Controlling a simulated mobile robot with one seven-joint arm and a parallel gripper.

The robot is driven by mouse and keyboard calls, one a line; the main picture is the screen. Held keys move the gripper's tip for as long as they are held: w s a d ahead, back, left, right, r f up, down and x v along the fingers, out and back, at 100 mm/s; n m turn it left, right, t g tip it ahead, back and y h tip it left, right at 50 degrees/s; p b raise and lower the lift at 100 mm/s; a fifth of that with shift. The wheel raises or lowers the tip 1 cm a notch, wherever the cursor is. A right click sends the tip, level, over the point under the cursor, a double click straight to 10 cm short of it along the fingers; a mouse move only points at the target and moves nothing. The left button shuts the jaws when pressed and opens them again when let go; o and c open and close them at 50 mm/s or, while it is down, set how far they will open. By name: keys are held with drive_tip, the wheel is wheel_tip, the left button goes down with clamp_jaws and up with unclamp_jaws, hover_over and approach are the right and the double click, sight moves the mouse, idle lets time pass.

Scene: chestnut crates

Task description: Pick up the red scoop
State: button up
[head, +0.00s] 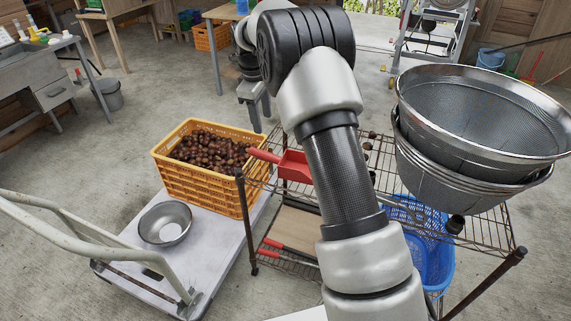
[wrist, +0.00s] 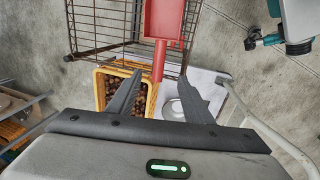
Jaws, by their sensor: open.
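The red scoop (head: 296,168) lies on the top wire shelf, its handle pointing left over the shelf edge toward the chestnut crate. My arm hides part of its right side in the head view. In the wrist view the scoop (wrist: 164,20) is at the top middle, its handle running down toward my gripper (wrist: 159,76). The gripper is open and empty. Its fingers appear on either side of the handle's end; the remaining distance is hard to tell. The gripper is hidden in the head view.
The wire rack (head: 440,200) carries stacked metal sieves (head: 480,120) on the right. A yellow-orange crate (head: 200,188) of chestnuts and a metal bowl (head: 165,223) sit on a white cart (head: 130,262) at left.

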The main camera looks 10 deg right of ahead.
sight(268, 154)
drive_tip(key=w+f+b, duration=0.1)
drive_tip(key=f, duration=0.5)
drive_tip(key=w+d+f+b, duration=0.1)
drive_tip(key=f, duration=0.5)
drive_tip(key=w+f+b, duration=0.1)
drive_tip(key=f, duration=0.5)
drive_tip(key=shift+w+d+f+b, duration=0.2)
drive_tip(key=shift+d+f+b, duration=0.15)
drive_tip(key=shift+r, duration=0.1)
clamp_jaws()
